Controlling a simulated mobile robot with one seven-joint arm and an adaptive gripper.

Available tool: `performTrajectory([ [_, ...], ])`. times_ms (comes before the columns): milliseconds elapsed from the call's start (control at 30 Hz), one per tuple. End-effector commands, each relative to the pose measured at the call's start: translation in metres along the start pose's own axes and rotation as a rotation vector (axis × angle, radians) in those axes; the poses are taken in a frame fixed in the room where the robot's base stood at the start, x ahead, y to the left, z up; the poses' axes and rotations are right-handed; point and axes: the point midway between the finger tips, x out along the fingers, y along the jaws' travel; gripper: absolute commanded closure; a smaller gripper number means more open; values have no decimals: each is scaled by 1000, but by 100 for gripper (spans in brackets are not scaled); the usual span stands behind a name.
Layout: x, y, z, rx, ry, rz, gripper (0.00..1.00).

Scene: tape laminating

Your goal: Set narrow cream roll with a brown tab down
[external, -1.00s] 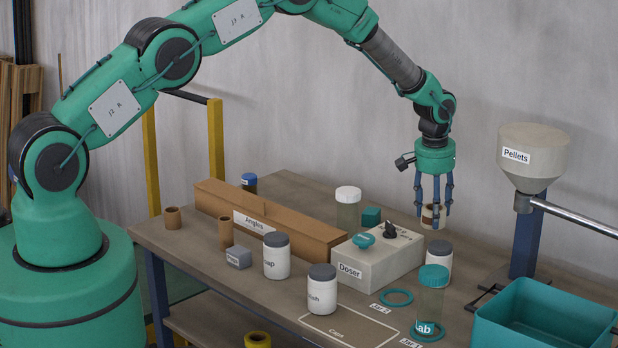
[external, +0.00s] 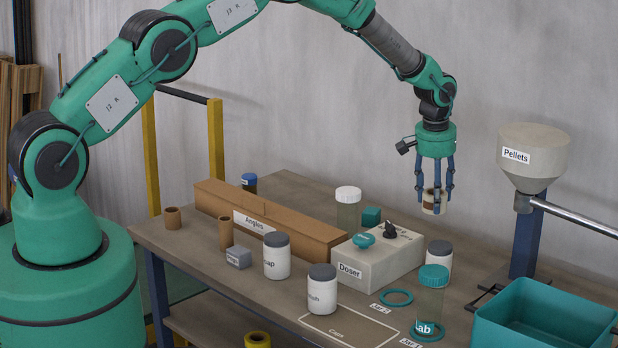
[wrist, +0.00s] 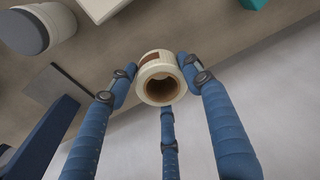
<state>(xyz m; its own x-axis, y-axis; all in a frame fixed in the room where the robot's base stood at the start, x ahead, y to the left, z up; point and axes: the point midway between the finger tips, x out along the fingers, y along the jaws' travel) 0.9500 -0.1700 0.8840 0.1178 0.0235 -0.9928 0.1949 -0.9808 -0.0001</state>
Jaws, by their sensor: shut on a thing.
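The narrow cream roll (wrist: 147,66) has a brown tab on its side and a brown core. My gripper (external: 433,203) has three blue fingers shut around the roll, which also shows between them in the external view (external: 428,207). In the wrist view the fingers of my gripper (wrist: 155,85) close on the roll from the sides and below. The exact gap beneath the roll is hard to judge.
The grey Doser box (external: 352,274) stands in front of the roll, and a white jar with a grey lid (external: 438,262) stands below it. A Pellets hopper (external: 533,158) and a teal bin (external: 545,318) are at right. A long brown Angles box (external: 270,225) lies at left.

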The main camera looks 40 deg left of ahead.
Motion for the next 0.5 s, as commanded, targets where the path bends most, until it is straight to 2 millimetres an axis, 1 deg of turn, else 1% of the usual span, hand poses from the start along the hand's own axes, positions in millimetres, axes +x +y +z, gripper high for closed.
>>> performTrajectory([
  [267, 0, -3, -2, -3, 0, 0, 77],
  [367, 0, -12, -5, -12, 0, -2, 77],
  [467, 1, -27, -12, -27, -1, -4, 77],
  [500, 1, -35, -15, -35, -2, -5, 77],
])
